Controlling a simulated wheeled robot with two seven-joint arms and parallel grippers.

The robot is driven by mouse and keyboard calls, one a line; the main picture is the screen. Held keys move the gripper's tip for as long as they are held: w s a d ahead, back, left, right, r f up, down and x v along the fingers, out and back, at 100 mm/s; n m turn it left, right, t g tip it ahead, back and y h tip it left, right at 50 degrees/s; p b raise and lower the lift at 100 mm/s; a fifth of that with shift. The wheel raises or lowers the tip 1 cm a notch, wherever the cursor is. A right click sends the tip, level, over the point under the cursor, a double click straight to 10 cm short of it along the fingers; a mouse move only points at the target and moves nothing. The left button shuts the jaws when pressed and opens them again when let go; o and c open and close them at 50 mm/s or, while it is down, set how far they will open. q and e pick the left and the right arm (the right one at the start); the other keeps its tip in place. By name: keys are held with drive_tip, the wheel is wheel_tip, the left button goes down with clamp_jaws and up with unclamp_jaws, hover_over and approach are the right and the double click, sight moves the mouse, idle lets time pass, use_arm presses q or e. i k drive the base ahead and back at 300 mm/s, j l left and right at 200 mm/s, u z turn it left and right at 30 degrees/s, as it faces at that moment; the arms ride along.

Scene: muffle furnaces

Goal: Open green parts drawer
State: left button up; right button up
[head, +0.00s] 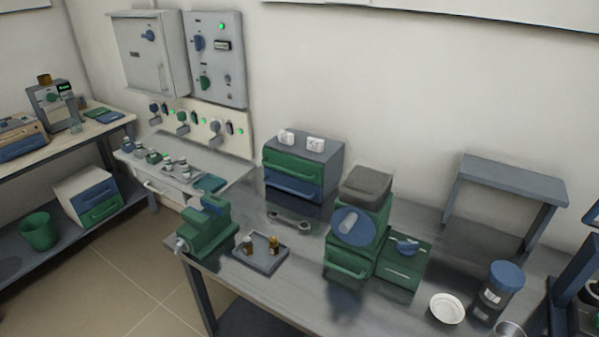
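A small grey cabinet (325,150) stands at the back of the workbench, near the wall. Its upper drawer is green (292,166) and looks shut, with a handle on its front. Below it is a blue drawer (293,188), which also looks shut. Two small white items (315,144) sit on top of the cabinet. Another cabinet (82,183), on the low shelf at the left, has a blue drawer above a green drawer (104,211), both seemingly shut. Neither of my grippers shows in the head view.
A wrench (290,220) lies before the bench cabinet. A green vise (207,230) and a tray with small brass-coloured parts (261,262) stand in front. A green machine (357,230) stands to the right. A grey riser (511,178) and blue-lidded jar (497,290) are farther right.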

sight(312, 171)
drive_tip(key=i+j+z, duration=0.15)
drive_tip(key=z, duration=0.2)
drive_tip(key=i+j+z, duration=0.1)
drive_tip(key=j+z, duration=0.25)
